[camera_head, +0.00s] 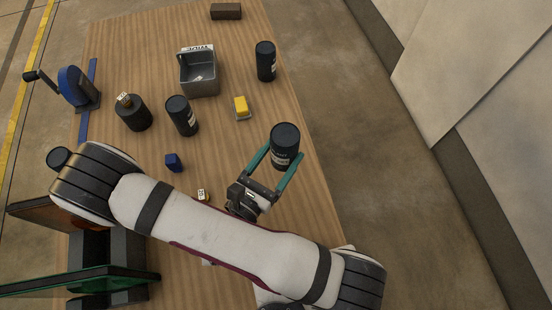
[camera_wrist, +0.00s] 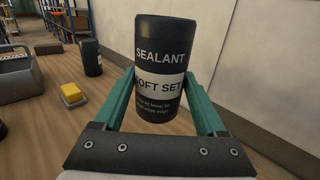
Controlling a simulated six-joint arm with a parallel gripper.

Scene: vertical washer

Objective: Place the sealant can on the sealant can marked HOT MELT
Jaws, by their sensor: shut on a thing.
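My gripper (camera_head: 283,152) is shut around a black sealant can (camera_head: 285,136), with a green finger on each side. In the wrist view this can (camera_wrist: 160,52) stands upright, and its white band reads "OFT SET", its first letter covered. I cannot tell how far its base is above the table. Another black can (camera_head: 265,60) stands beyond, near the table's right edge; it also shows in the wrist view (camera_wrist: 91,57). A third black can (camera_head: 182,115) stands left of my gripper. Labels on these two are too small to read, so I cannot tell which is HOT MELT.
A grey open bin (camera_head: 199,82), a yellow block on a grey base (camera_head: 241,107), a blue block (camera_head: 173,162) and a dark round weight-like object (camera_head: 134,114) stand on the wooden table (camera_head: 225,150). A blue cranked device (camera_head: 76,86) is at left. Bare table lies between the held and far cans.

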